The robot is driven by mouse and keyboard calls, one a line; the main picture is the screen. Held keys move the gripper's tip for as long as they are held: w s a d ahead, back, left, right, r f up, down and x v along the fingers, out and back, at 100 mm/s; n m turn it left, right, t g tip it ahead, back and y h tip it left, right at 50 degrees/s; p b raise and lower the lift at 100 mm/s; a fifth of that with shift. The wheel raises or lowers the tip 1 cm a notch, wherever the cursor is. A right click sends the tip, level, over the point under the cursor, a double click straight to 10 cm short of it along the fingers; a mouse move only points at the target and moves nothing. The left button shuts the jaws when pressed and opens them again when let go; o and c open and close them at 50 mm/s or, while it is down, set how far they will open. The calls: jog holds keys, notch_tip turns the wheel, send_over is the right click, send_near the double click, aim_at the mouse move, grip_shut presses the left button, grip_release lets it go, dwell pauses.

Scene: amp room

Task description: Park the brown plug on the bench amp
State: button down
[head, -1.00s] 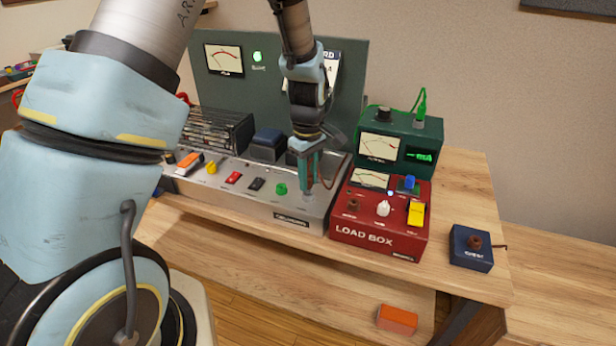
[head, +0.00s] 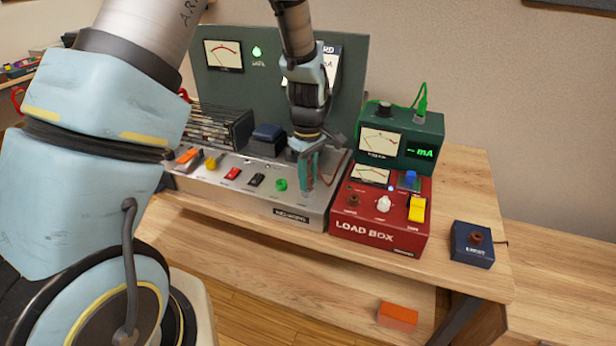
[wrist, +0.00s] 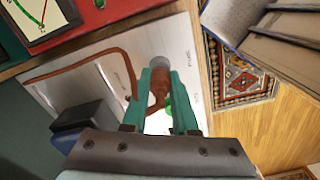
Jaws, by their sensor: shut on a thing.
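The brown plug (wrist: 158,85) is between the green fingers of my gripper (wrist: 160,92) in the wrist view, with a brown cable (wrist: 110,58) curving away from it. My gripper is shut on the plug. In the head view my gripper (head: 307,178) points down at the right end of the silver bench amp (head: 255,198), close to its top panel. In the wrist view a round grey piece (wrist: 158,62) shows at the plug's far end; I cannot tell whether the plug is seated in it.
The red load box (head: 380,238) stands just right of the amp, with a green meter (head: 400,140) behind it. A blue box (head: 472,250) with a brown round top piece sits at the bench's right. An orange block (head: 397,316) lies lower down. A dark upright panel (head: 225,90) stands behind.

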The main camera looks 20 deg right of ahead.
jog(key=shift+f, duration=0.2)
jog(key=c, duration=0.6)
grip_release()
notch_tip(320, 180, up, 11)
jog(key=shift+f+b, duration=0.1)
jog(key=shift+b, duration=1.1)
